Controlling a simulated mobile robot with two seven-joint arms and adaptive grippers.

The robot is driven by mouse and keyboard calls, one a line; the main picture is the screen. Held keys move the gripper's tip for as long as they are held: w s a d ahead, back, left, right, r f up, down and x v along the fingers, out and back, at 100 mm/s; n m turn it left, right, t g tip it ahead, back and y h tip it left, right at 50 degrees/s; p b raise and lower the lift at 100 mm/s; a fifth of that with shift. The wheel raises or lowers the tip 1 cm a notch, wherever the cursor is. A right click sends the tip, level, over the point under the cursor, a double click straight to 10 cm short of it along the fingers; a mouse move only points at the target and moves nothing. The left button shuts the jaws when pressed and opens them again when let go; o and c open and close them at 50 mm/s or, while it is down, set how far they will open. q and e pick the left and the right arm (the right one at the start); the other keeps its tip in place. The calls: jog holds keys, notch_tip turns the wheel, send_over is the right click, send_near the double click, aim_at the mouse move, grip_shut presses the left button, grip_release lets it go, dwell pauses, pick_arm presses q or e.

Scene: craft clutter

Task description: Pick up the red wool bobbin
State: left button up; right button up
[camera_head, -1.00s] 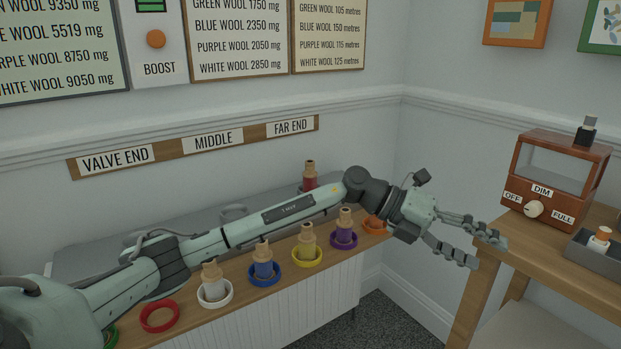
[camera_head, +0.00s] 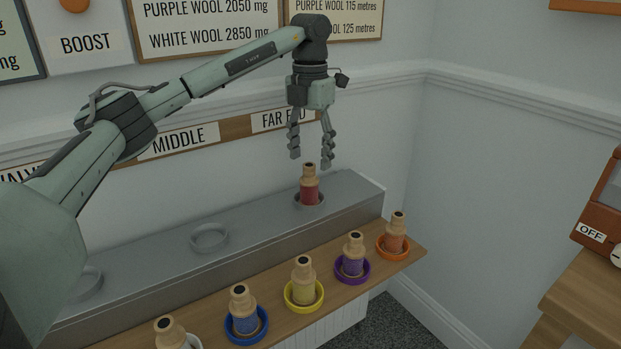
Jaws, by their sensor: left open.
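The red wool bobbin (camera_head: 309,190) stands upright in the grey ring at the far end of the raised grey ledge, below the "FAR END" label. It has a wooden top and red wool around its middle. My left gripper (camera_head: 311,162) points straight down just above the bobbin, with its fingers spread apart. The fingertips are close to the height of the bobbin's top, and nothing is held between them. I cannot tell the exact depth between fingers and bobbin. My right gripper is not in view.
Bobbins in coloured rings line the wooden shelf in front: white, blue (camera_head: 244,314), yellow (camera_head: 304,284), purple (camera_head: 353,258) and orange (camera_head: 396,236). An empty grey ring (camera_head: 209,238) sits mid-ledge. The wall is close behind. A wooden table (camera_head: 585,300) stands at right.

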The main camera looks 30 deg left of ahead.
aim_at(309, 182)
pick_arm(q)
jog(key=f, duration=0.7)
jog(key=shift+a+f, duration=0.2)
jog(key=shift+f, duration=0.15)
jog(key=c, duration=1.3)
jog(key=shift+r, duration=0.1)
